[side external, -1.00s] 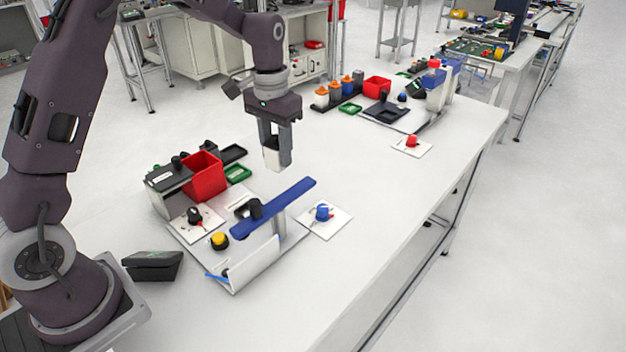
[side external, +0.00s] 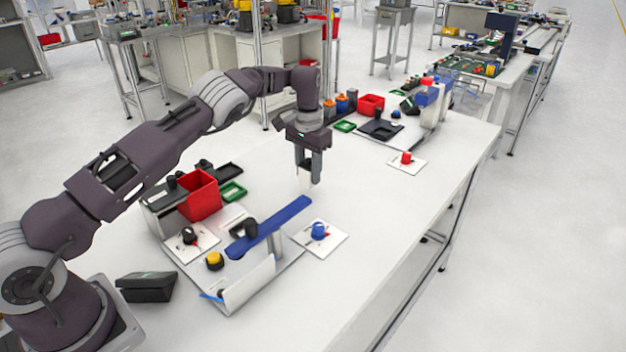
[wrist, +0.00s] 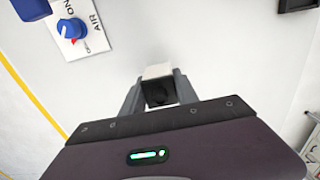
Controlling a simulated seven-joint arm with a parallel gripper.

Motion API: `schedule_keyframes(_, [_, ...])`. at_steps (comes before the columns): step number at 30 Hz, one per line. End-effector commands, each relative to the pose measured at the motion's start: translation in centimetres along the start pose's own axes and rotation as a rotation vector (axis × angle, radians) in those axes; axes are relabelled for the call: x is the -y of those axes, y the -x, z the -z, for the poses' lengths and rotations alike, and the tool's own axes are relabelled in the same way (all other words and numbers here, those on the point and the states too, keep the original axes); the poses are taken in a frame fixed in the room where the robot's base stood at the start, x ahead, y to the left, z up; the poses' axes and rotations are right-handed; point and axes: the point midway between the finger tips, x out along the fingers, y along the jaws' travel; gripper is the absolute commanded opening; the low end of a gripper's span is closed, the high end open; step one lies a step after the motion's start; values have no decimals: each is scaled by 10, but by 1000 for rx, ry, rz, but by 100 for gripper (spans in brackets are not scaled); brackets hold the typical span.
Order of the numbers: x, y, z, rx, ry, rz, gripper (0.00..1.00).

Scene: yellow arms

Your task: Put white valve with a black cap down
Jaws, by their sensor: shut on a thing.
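My gripper (side external: 308,178) is shut on the white valve with a black cap, low over the open white table. In the side view the valve (side external: 304,180) shows only as a small white piece between the fingers. In the wrist view the gripper (wrist: 157,92) has a finger on each side of the valve's white body (wrist: 157,70), with its black cap (wrist: 158,93) nearer the palm. I cannot tell whether the valve touches the table.
The table (side external: 370,215) is bare around the gripper. A blue bar (side external: 270,227) and a plate with a blue knob (side external: 319,231) lie nearer the camera. A red bin (side external: 200,195) stands left. A plate with a red knob (side external: 407,158) lies right, and a dark tray (side external: 380,130) behind.

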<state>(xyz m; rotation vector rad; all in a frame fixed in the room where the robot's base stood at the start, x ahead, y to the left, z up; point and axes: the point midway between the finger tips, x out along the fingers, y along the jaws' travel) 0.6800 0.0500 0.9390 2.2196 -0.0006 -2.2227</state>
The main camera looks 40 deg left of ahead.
Motion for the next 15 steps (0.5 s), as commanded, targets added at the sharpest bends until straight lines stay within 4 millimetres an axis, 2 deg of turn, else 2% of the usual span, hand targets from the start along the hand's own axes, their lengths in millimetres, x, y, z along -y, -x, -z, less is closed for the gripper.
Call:
schedule_keyframes(4, [0, -27, -1, 3, 1, 0, 0])
schedule_keyframes(6, [0, -33, 0, 0, 1, 1, 0])
schedule_keyframes(15, [0, -36, 0, -1, 1, 0, 0])
